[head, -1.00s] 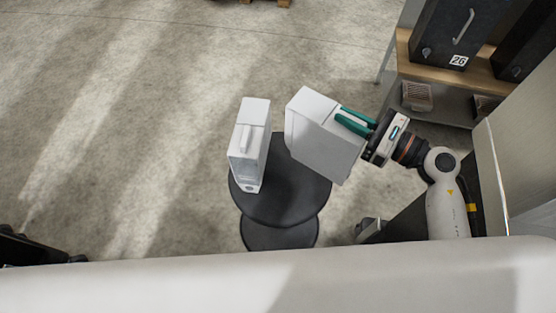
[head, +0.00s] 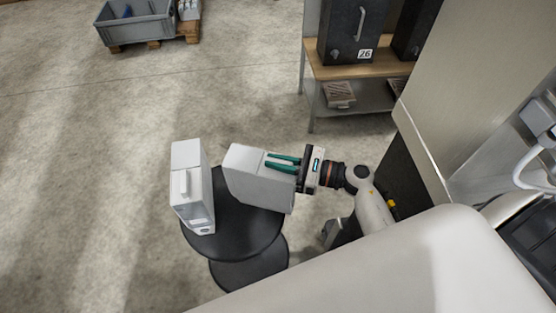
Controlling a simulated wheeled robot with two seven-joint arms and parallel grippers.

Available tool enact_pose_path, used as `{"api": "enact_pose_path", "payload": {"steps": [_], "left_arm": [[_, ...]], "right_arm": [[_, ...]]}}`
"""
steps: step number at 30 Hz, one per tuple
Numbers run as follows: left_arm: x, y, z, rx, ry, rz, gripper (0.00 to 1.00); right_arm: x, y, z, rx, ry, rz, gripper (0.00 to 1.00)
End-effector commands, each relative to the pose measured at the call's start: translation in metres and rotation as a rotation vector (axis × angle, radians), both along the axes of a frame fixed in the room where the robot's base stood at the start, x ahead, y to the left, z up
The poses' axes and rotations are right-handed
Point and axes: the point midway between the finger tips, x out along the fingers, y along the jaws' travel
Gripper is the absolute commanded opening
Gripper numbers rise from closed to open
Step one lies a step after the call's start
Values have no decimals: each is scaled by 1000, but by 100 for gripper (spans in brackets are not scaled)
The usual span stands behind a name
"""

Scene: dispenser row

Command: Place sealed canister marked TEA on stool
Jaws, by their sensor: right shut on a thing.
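A white box-shaped canister (head: 258,184) is held by my right gripper (head: 270,160), whose green fingers are shut on its upper part. It is over the right part of the black round stool (head: 243,240). I cannot tell whether its base touches the seat. A second white canister (head: 188,190) with a raised handle stands on the left part of the stool, close beside the held one. No TEA marking is readable on either canister. My left gripper is not in view.
A shelf unit (head: 375,70) with dark dispensers, one marked 26 (head: 365,54), stands behind to the right. A grey crate (head: 135,28) is at the back left near a wooden pallet (head: 187,30). A pale panel (head: 455,90) rises at the right. The floor left of the stool is clear.

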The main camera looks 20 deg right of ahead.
Motion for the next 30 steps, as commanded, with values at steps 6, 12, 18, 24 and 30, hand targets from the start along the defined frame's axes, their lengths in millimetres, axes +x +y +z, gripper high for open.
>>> {"api": "enact_pose_path", "payload": {"steps": [6, 12, 18, 24, 30], "left_arm": [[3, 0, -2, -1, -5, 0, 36], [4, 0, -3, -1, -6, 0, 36], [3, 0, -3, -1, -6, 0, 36], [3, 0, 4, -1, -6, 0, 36], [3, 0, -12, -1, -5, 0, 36]], "right_arm": [[0, 0, -1, 0, -3, 0, 0], [0, 0, -2, 0, 0, -1, 30], [0, 0, -2, 0, 0, -1, 34], [0, 0, 4, 1, 0, -1, 34], [-22, -27, -4, -4, 3, 0, 34]]}}
